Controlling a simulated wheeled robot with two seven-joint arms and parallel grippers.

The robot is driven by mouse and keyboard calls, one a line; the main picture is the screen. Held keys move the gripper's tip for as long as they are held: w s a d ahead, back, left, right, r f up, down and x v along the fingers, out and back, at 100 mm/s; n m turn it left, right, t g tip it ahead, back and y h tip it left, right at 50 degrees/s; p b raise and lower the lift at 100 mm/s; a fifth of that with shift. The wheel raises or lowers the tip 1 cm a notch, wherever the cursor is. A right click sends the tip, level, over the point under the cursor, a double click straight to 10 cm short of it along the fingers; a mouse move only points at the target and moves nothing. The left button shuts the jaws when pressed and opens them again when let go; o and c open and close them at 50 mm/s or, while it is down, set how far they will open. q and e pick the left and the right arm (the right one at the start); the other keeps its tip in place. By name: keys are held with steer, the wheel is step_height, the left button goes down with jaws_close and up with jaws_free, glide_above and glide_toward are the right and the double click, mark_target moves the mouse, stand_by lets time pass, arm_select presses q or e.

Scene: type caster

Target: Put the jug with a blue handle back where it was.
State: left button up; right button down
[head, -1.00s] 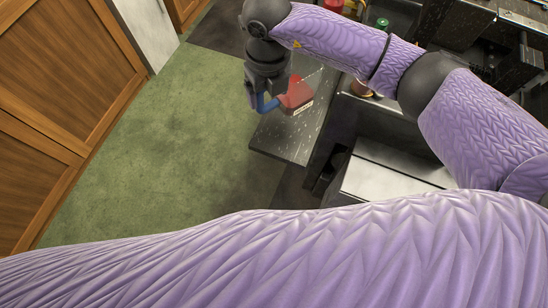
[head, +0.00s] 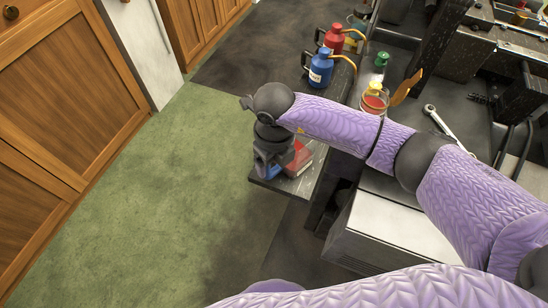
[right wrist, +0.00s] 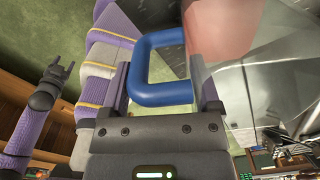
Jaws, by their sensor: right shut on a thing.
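The jug (head: 298,158), with red contents and a blue handle (right wrist: 160,92), is at the near end of the dark speckled ledge (head: 300,190). My right gripper (head: 267,168) is shut on the blue handle, which passes between its fingers in the right wrist view. The gripper and wrist hide part of the jug in the head view. I cannot tell whether the jug touches the ledge. My left gripper (right wrist: 58,72) shows at the left of the right wrist view, fingers apart and empty, away from the jug.
A blue can (head: 320,68) and a red can (head: 334,38) with spouts stand farther back. Near them are a green-topped bottle (head: 380,62) and a clear container (head: 374,100) with red and yellow in it. A wrench (head: 440,125) lies to the right. Green floor (head: 170,200) is open at left.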

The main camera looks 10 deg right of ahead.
jaws_free()
steer(key=shift+r, duration=0.1)
step_height(320, 180, up, 11)
steer(key=p, duration=0.3)
steer(key=shift+r, duration=0.6)
